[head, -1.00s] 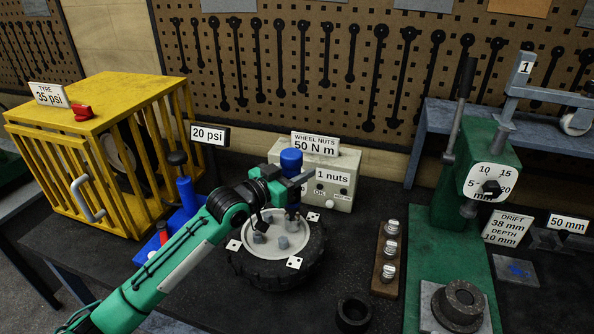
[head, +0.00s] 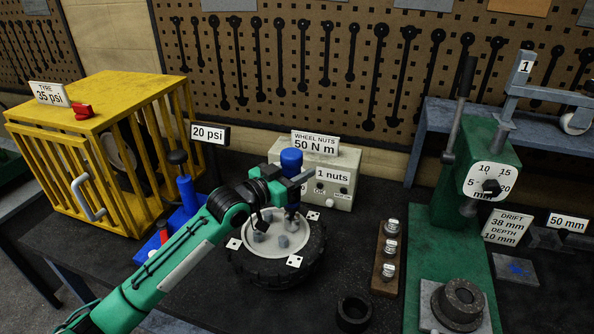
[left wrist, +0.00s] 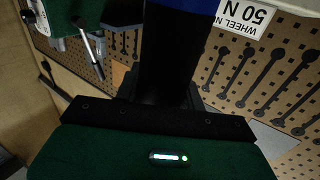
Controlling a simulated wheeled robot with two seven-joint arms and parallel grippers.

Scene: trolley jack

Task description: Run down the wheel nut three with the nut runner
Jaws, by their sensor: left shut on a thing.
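The wheel (head: 278,273) lies flat on the bench, with a black tyre, a pale hub (head: 266,247) and dotted white markers around it. Grey nuts or studs (head: 283,241) stand on the hub. My left gripper (head: 292,187) is shut on the nut runner (head: 291,162), which has a blue top and a dark body. It is upright over the far right side of the hub. Its lower end is partly hidden, so I cannot tell whether it sits on a nut. In the left wrist view the runner's dark body (left wrist: 166,60) stands between the fingers. My right gripper is not in view.
The controller box (head: 340,189) behind the wheel reads "1 nuts", with a "WHEEL NUTS 50 N m" sign (head: 315,144). A wooden nut rack (head: 385,270) and a green press (head: 450,230) stand right. A yellow cage (head: 110,100) and blue pump (head: 188,195) stand left.

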